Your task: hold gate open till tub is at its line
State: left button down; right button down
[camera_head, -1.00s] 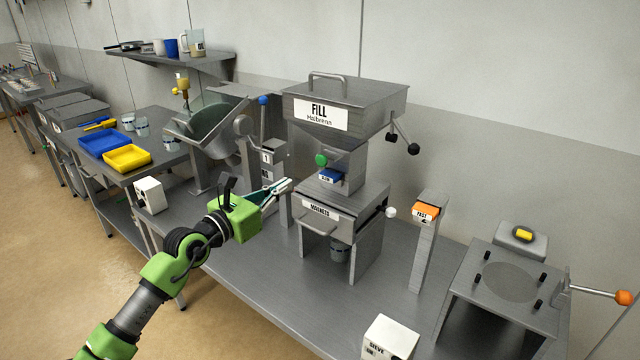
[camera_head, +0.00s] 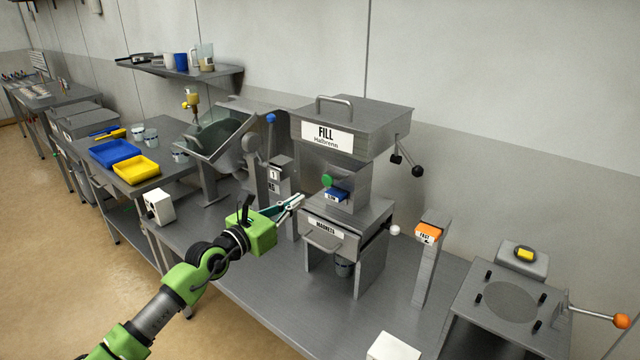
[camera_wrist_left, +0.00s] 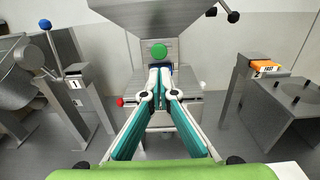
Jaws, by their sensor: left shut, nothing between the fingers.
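The filler has a grey hopper marked FILL (camera_head: 345,127). Below it are a round green knob (camera_head: 327,181) and a blue labelled piece (camera_head: 336,194); the green knob also shows in the wrist view (camera_wrist_left: 159,50). I cannot tell which part is the gate. A small tub (camera_head: 344,268) stands under the drawer marked MAGNETS (camera_head: 323,238), partly hidden; its line cannot be made out. My left gripper (camera_head: 301,199) is shut and empty, just left of the green knob in the head view. In the wrist view its fingertips (camera_wrist_left: 160,69) overlap the blue piece; contact cannot be told.
An orange-topped post (camera_head: 428,232) stands right of the filler, and a plate stand with an orange-knobbed lever (camera_head: 621,320) farther right. A blue-knobbed lever (camera_head: 270,118) and tilted drum stand left. Bare bench (camera_head: 270,285) lies in front.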

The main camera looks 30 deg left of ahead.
aim_at(327, 181)
pick_arm(q)
jog(key=w, duration=0.6)
jog(key=w+p, duration=0.1)
jog(key=w, duration=0.3)
jog(key=shift+d, duration=0.4)
jog(key=shift+w+f+b, duration=0.15)
jog(key=shift+w+b, duration=0.4)
jog(key=shift+w, duration=0.1)
jog(key=shift+w+d+b, duration=0.1)
jog(key=shift+w+b, duration=0.25)
jog(key=shift+w, duration=0.5)
jog(key=shift+s+r, duration=0.1)
jog(key=shift+r, duration=0.2)
